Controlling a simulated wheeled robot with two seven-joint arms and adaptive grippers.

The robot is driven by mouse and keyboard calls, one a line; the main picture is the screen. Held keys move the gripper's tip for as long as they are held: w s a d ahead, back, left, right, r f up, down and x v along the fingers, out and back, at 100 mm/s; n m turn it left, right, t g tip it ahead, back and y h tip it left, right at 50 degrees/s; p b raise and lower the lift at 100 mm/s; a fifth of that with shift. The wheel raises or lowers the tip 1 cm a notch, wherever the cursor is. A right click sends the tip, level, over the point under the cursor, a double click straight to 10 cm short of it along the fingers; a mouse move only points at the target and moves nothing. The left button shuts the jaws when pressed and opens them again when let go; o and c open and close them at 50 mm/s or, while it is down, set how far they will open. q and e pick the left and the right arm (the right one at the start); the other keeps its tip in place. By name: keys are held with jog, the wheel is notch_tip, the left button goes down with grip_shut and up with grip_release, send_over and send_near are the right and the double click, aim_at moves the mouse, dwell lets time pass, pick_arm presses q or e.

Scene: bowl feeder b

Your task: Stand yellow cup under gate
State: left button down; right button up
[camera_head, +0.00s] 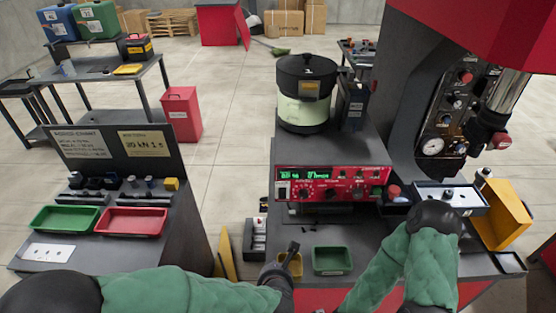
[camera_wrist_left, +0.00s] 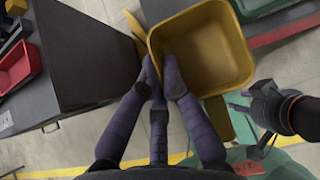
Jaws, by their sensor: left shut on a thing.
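The yellow cup (camera_head: 291,265) is a squarish, open-topped bin near the front edge of the dark bench. In the left wrist view it fills the top centre (camera_wrist_left: 205,45) and looks empty inside. My left gripper (camera_head: 280,265) is shut on its near wall; its dark fingers (camera_wrist_left: 160,75) reach the rim. My right gripper (camera_wrist_left: 245,115) shows at the right of the left wrist view, fingers apart, beside the cup and not touching it. The bowl feeder (camera_head: 303,112) stands behind a red control box (camera_head: 333,184). I cannot clearly make out the gate.
A green tray (camera_head: 332,261) sits just right of the cup. A tilted yellow bin (camera_head: 503,215) and a white-topped unit (camera_head: 450,197) are at the right. The left bench holds a green tray (camera_head: 64,219) and a red tray (camera_head: 130,221). Floor separates the benches.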

pick_arm(q)
jog(key=w+a+f, duration=0.1)
jog(key=w+a, duration=0.4)
jog(key=a, duration=0.4)
jog(key=w+a+f, duration=0.2)
jog(key=w+a, duration=0.4)
jog(key=a, duration=0.2)
jog(key=s+f, duration=0.4)
jog(key=f, duration=0.1)
jog(key=shift+s+a+f, duration=0.2)
jog(key=shift+s, duration=0.15)
